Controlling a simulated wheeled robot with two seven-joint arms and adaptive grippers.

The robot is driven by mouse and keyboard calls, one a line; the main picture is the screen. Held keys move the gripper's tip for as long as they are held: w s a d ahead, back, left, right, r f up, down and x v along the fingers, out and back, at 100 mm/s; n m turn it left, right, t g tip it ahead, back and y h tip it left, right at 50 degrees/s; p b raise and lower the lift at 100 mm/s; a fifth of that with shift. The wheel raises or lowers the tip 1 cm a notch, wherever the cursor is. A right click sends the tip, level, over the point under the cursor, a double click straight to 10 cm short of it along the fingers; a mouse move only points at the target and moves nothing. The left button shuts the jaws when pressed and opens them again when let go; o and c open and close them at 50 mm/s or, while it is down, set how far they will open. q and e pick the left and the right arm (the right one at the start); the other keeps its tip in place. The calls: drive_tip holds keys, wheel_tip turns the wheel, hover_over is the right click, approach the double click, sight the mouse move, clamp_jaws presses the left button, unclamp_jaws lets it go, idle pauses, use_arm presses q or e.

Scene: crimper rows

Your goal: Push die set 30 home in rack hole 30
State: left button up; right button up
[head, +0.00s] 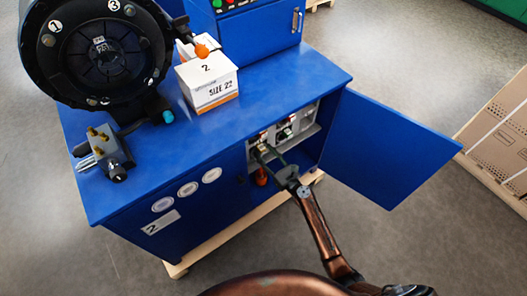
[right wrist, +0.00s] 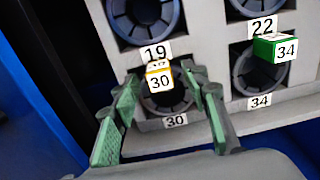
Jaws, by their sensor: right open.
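The rack (right wrist: 207,70) is a pale grey panel with round dark holes, inside the cabinet; it also shows small in the head view (head: 298,118). Die set 30 (right wrist: 159,80) has a white front marked 30 and a yellowish top edge. It is at rack hole 30 (right wrist: 172,102), above the plate marked 30 (right wrist: 175,122); how deep it sits I cannot tell. My right gripper (right wrist: 168,93) is open, its green-padded fingers on either side of die set 30, with gaps visible. In the head view my right gripper (head: 270,160) reaches into the cabinet. My left gripper is not in view.
A green die set marked 34 (right wrist: 273,48) sticks out at hole 34. Hole 19 (right wrist: 140,18) is above hole 30. The blue cabinet door (head: 390,145) stands open at the right. A white box (head: 207,82) and the black crimper head (head: 95,50) are on the bench top.

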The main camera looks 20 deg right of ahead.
drive_tip(key=v, duration=1)
drive_tip(key=shift+s, duration=0.2)
drive_tip(key=shift+d+r, duration=0.1)
